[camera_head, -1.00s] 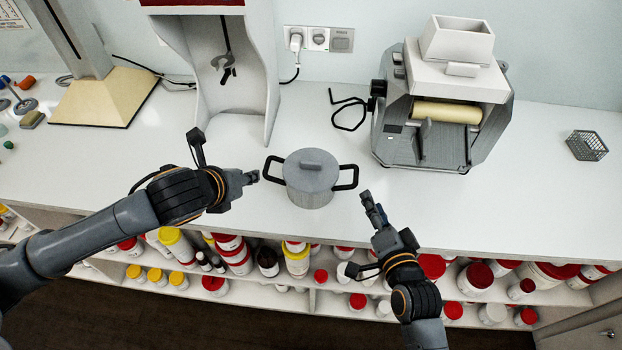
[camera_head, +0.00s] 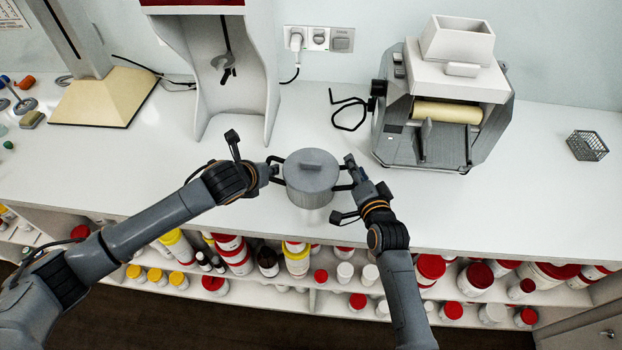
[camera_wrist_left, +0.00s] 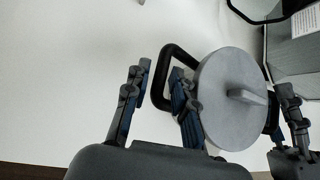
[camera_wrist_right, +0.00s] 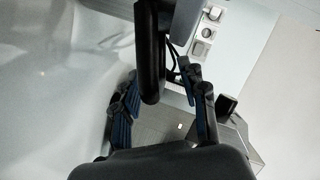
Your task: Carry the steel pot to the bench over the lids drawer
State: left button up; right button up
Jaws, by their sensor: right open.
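The steel pot (camera_head: 311,186), grey with a lid and two black side handles, stands upright on the white bench (camera_head: 250,222) near its front edge. My left gripper (camera_head: 268,172) is at the pot's left handle. In the left wrist view its fingers (camera_wrist_left: 157,98) are apart, with the handle beside and partly behind one finger, next to the pot (camera_wrist_left: 226,112). My right gripper (camera_head: 352,172) is at the right handle. In the right wrist view its fingers (camera_wrist_right: 162,108) are apart and a dark handle bar (camera_wrist_right: 151,50) reaches between them. Contact cannot be told.
A grey machine with a roller (camera_head: 440,110) stands behind right, a white stand (camera_head: 235,85) behind left. A wire basket (camera_head: 587,145) sits far right. Shelves of tubs (camera_head: 235,255) lie below the bench. The bench right of the pot is clear, as is the left front.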

pick_arm(q)
jog(key=shift+w+f, duration=0.15)
jog(key=shift+w, duration=0.05)
pick_arm(e)
jog(key=shift+w, duration=0.25)
pick_arm(q)
grip_shut()
pick_arm(e)
jog(key=c, duration=0.6)
grip_shut()
pick_arm(q)
jog(key=shift+s, duration=0.1)
